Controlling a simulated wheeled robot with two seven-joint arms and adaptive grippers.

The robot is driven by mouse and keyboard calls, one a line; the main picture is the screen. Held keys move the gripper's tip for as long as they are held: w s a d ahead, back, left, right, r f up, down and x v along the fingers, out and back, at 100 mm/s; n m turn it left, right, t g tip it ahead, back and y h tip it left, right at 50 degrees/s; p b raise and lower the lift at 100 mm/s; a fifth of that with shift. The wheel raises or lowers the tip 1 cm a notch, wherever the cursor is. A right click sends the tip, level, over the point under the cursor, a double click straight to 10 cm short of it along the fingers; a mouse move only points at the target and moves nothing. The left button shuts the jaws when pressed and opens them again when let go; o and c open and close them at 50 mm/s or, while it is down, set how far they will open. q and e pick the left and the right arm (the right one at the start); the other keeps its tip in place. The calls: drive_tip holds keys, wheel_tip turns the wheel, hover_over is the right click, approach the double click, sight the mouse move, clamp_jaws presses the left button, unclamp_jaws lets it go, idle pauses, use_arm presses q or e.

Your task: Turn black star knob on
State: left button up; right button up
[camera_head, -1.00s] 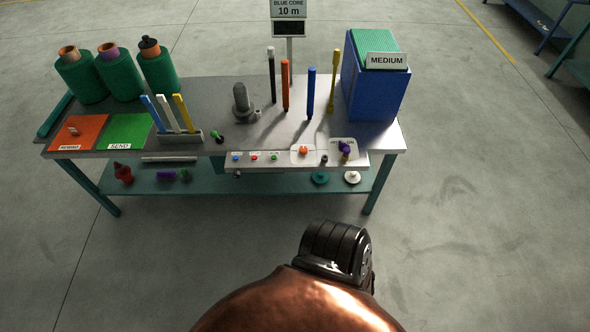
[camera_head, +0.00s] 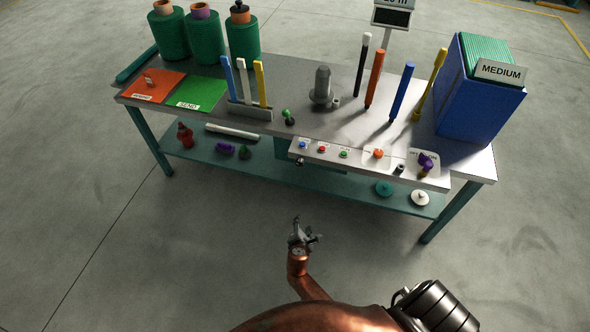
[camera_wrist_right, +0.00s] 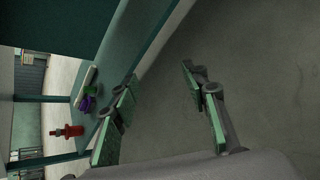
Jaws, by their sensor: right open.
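Two small dark parts sit on the control panel (camera_head: 330,162) at the table's front edge. My left gripper is not in view.
The table (camera_head: 330,100) carries green spools, upright coloured sticks and a blue box (camera_head: 480,95). A lower shelf (camera_head: 270,165) holds a red part (camera_head: 185,135) and other small parts. Floor in front is clear.

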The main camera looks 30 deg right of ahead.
drive_tip(key=w+d+r+n+t+h+b, duration=0.1)
drive_tip(key=w+r+n+h, duration=0.1)
drive_tip(key=w+r, duration=0.3)
drive_tip(key=w+r+n+t+h+b, duration=0.1)
drive_tip(key=w+r+h+b, duration=0.15)
drive_tip(key=r, duration=0.45)
drive_tip(key=n+t+h+b, duration=0.1)
drive_tip(key=h, duration=0.1)
approach(299, 164)
drive_tip(key=w+d+f, duration=0.1)
drive_tip(key=d, duration=0.1)
drive_tip(key=shift+n, duration=0.3)
drive_tip(key=x, duration=0.2)
drive_tip(key=b+x, duration=0.1)
drive_tip(key=x, duration=0.3)
drive_tip(key=shift+w+r, duration=0.35)
drive_tip(key=shift+r, duration=0.05)
drive_tip(key=shift+w+d+b, duration=0.3)
drive_tip(key=shift+w+d, duration=0.05)
drive_tip(key=shift+d, duration=0.15)
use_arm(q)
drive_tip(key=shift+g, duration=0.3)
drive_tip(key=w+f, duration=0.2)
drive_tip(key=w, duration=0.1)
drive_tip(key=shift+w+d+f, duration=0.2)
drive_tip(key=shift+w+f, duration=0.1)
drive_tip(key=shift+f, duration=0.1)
use_arm(e)
drive_tip(key=shift+c, duration=0.6)
clamp_jaws()
